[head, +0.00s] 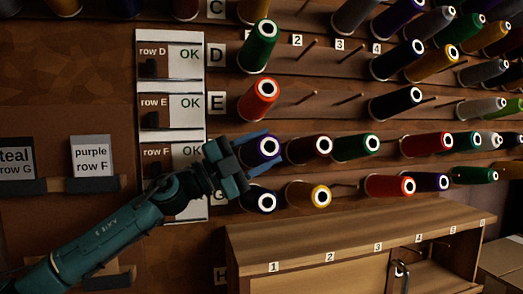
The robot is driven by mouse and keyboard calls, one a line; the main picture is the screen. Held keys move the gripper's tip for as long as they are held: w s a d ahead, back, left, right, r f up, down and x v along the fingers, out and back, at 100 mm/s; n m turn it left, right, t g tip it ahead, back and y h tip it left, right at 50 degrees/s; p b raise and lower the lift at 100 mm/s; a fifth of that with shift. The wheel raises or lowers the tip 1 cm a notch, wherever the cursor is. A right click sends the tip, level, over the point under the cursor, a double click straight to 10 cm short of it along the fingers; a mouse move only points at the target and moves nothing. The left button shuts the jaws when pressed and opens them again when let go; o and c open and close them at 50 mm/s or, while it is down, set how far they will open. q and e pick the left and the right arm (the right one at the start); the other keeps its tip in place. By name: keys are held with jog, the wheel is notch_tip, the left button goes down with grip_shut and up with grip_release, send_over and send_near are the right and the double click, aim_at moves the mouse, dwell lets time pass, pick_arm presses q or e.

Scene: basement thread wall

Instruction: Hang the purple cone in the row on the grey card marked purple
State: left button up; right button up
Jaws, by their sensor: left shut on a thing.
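The purple cone (266,145) is at the left end of the row of cones level with the row F card, with its white-ringed end facing out. My left gripper (262,150) is shut on it, one finger above and one below. Whether a peg is inside the cone is hidden. The grey card marked "purple row F" (91,157) stands on a small ledge at the left. My left arm covers the row letter beside the cone. My right gripper is not in view.
A dark red cone (308,149) is close to the right, and a dark blue cone (258,198) is just below. An orange-red cone (258,99) hangs above. A wooden cabinet (330,240) with a numbered top juts out below. Bare pegs (349,99) show in row E.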

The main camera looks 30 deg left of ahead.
pick_arm(q)
jog(key=shift+f, duration=0.1)
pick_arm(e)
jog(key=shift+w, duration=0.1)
pick_arm(q)
jog(key=o, duration=1.1)
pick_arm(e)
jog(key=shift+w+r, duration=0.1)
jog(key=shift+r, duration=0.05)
